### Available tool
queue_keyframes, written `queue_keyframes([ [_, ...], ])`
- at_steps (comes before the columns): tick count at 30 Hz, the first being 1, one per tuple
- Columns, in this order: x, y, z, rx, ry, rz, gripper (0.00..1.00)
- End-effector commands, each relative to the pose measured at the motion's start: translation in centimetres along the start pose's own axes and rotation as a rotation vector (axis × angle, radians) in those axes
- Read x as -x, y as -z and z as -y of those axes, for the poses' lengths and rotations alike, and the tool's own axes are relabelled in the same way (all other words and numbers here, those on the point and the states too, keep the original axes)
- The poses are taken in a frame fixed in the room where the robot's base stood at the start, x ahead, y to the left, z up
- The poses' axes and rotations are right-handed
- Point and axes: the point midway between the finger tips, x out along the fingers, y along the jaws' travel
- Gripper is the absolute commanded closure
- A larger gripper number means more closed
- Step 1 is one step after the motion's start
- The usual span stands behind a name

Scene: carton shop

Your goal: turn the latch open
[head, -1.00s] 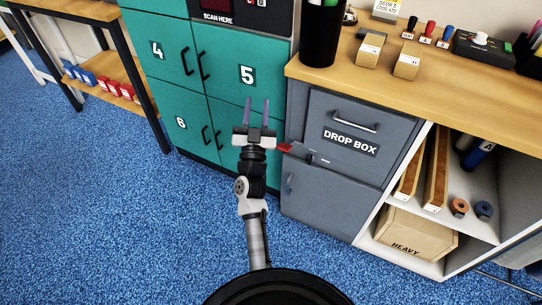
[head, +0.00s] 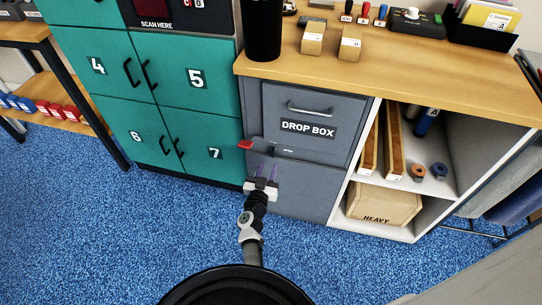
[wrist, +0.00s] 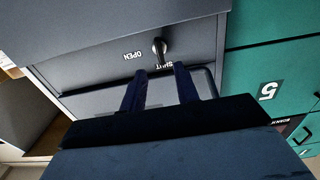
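The latch (wrist: 159,47) shows in the wrist view as a small dark knob with a pale edge on a grey panel. The word SHUT stands at its lower end and OPEN to its left; the view is turned about upside down. The knob points toward SHUT. My gripper (wrist: 160,80) is open and empty, its two fingers apart below the latch, not visibly touching it. In the head view my gripper (head: 266,172) is in front of the grey drop box unit (head: 305,187), just below the ledge with the OPEN label. The latch is hard to make out there.
A red piece (head: 245,144) sticks out at the ledge's left end. The drop box drawer (head: 308,130) with its bar handle is above. Teal lockers (head: 195,105) stand left, an open white shelf (head: 450,185) right. Blue carpet (head: 110,240) in front is clear.

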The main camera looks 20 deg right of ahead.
Motion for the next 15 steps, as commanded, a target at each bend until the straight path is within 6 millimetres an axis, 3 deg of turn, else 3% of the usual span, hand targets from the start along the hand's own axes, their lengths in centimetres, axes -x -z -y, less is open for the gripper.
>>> queue_keyframes([
  [6,-4.2,0.0,-0.1,0.001,-0.001,-0.002,0.69],
  [15,-6.6,0.0,0.0,0.0,0.001,-0.001,0.69],
])
